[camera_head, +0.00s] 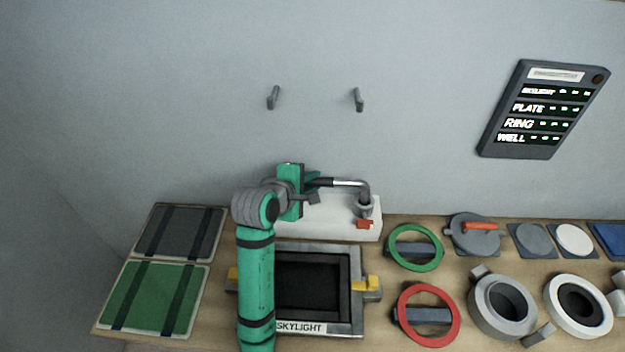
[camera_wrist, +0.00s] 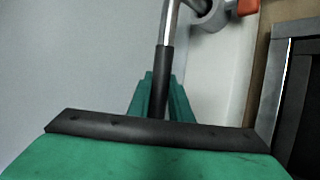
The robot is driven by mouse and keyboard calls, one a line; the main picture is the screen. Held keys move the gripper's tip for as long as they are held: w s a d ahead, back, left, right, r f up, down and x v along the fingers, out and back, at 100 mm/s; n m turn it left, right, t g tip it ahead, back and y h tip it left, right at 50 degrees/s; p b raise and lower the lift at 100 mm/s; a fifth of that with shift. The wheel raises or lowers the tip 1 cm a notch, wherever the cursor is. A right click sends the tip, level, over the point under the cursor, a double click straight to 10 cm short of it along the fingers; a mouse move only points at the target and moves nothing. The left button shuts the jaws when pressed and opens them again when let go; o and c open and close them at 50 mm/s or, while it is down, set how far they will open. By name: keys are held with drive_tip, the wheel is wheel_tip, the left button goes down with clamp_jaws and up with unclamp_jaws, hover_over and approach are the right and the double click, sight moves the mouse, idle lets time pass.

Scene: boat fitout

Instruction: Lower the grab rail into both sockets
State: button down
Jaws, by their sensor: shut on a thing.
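The grab rail (camera_head: 350,183) is a bent silver bar with a dark grip section, level above a white base block (camera_head: 338,222) at the wall. My gripper (camera_head: 313,183) is shut on its dark section, which also shows in the wrist view (camera_wrist: 162,70). The rail's right leg bends down to the grey right socket (camera_head: 365,208); I cannot tell whether it is inside or just above. This socket, as a pale ring (camera_wrist: 212,14) in the wrist view, has an orange-red tab (camera_wrist: 247,7) beside it. My arm hides the rail's left leg and left socket.
A framed skylight well (camera_head: 343,325) with yellow latches lies in front of the block. Green (camera_head: 415,248) and red (camera_head: 428,315) rings and round fittings crowd the right. Dark and green panels (camera_head: 150,295) lie left. Two wall hooks (camera_head: 358,99) and a label board (camera_head: 543,110) are above.

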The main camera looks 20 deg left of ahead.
idle(0.4)
drive_tip(key=c, duration=1.5)
unclamp_jaws()
drive_tip(key=shift+c, duration=0.2)
drive_tip(key=v, duration=1.1)
